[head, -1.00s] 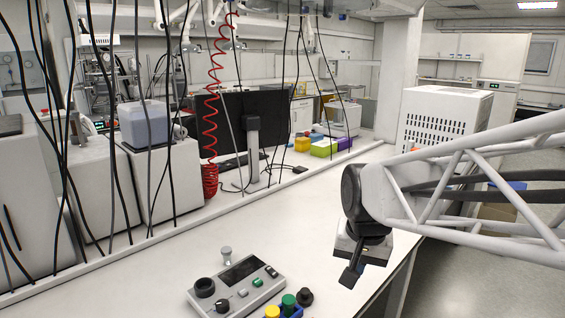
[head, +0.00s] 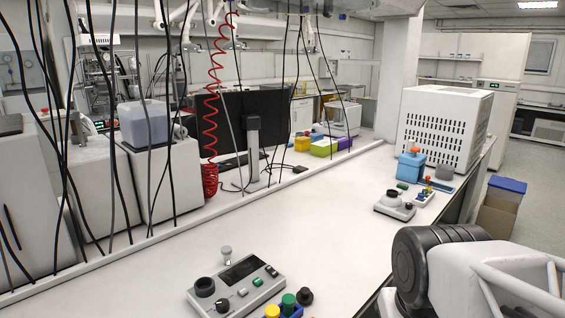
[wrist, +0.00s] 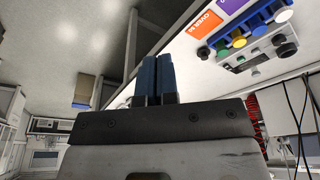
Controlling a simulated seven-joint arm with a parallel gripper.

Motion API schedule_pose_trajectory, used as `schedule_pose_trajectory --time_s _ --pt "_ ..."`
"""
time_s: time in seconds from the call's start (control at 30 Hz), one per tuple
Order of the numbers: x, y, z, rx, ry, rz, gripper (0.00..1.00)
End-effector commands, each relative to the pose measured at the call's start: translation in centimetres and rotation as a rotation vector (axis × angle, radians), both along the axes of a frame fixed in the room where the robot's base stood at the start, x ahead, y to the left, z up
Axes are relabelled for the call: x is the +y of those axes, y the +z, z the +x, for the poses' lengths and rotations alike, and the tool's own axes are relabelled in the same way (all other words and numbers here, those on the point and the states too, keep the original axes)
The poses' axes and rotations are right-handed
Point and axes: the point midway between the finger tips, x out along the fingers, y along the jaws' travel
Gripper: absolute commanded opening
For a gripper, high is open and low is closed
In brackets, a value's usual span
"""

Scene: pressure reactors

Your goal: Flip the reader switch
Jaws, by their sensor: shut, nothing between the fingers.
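A grey control box (head: 215,278) with a dark screen, a black dial, small knobs and a green button sits on the bench at the front of the head view. A smaller grey device (head: 392,207) with a dark round top stands further right. I cannot tell which small control is the reader switch. My gripper (wrist: 154,77) shows in the wrist view with its two dark blue fingers side by side, shut and empty. It is apart from the control box (wrist: 262,62), which shows at upper right there. In the head view the gripper is out of sight; only my arm shows at lower right.
A block with yellow and green buttons (head: 289,301) stands beside the control box. A blue bottle (head: 410,167) with an orange cap and a vented white unit (head: 446,128) stand at the right. Cables hang at left. The middle of the white bench (head: 290,240) is clear.

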Motion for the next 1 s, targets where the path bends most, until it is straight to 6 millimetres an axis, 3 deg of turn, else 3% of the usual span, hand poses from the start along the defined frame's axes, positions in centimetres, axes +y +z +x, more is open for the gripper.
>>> schedule_pose_trajectory --time_s 0.03,0.3,0.57,1.0 --pt "0.0 0.0 0.0 0.0 -0.001 0.0 0.09" --pt "0.3 0.3 1.4 0.007 -0.072 0.019 0.51" --pt "1.5 0.7 5.9 0.034 -0.311 0.078 0.51" --pt "5.2 0.0 15.8 0.083 -0.853 0.181 0.51"
